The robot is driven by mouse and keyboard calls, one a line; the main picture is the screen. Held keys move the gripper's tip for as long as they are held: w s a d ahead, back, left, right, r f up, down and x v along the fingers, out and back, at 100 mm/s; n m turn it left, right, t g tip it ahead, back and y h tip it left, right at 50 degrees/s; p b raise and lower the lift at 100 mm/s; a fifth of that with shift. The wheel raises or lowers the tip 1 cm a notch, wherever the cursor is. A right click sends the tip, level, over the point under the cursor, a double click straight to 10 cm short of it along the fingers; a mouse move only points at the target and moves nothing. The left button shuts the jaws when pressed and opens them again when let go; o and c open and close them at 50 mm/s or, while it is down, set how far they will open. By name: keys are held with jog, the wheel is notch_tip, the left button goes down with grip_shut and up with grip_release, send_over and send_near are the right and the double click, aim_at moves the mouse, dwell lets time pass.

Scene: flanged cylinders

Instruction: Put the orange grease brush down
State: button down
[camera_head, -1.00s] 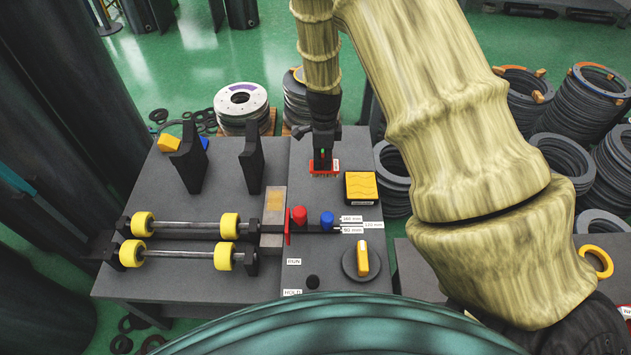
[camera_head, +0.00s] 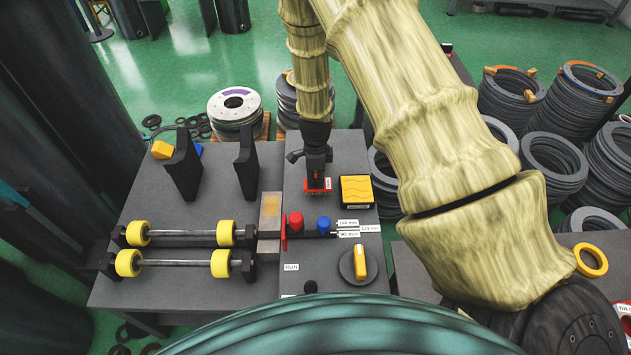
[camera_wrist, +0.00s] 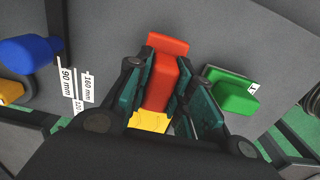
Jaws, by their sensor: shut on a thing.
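The orange grease brush, a red-orange block (camera_wrist: 168,80), is between the fingers of my gripper (camera_wrist: 162,88) in the wrist view. In the head view the brush (camera_head: 316,186) shows as a small red-orange piece below my gripper (camera_head: 318,176), over the grey bench top and just left of a yellow pad (camera_head: 356,191). My gripper is shut on it. I cannot tell whether the brush touches the bench. The yellow pad also shows partly behind the fingers in the wrist view (camera_wrist: 150,121).
A green block (camera_wrist: 232,93) lies right of the brush in the wrist view. Red (camera_head: 295,223) and blue (camera_head: 324,224) knobs, a yellow rotary handle (camera_head: 360,262) and size labels stand nearer the front. Yellow-wheeled rollers (camera_head: 183,263) and dark upright plates (camera_head: 246,168) occupy the left.

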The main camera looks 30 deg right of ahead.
jog(key=shift+f, duration=1.05)
jog(key=c, duration=1.3)
grip_release()
jog(key=shift+f, duration=0.1)
jog(key=shift+o, duration=0.2)
notch_tip(320, 180, up, 12)
jog(key=shift+r+b, duration=0.15)
jog(key=shift+b, duration=0.25)
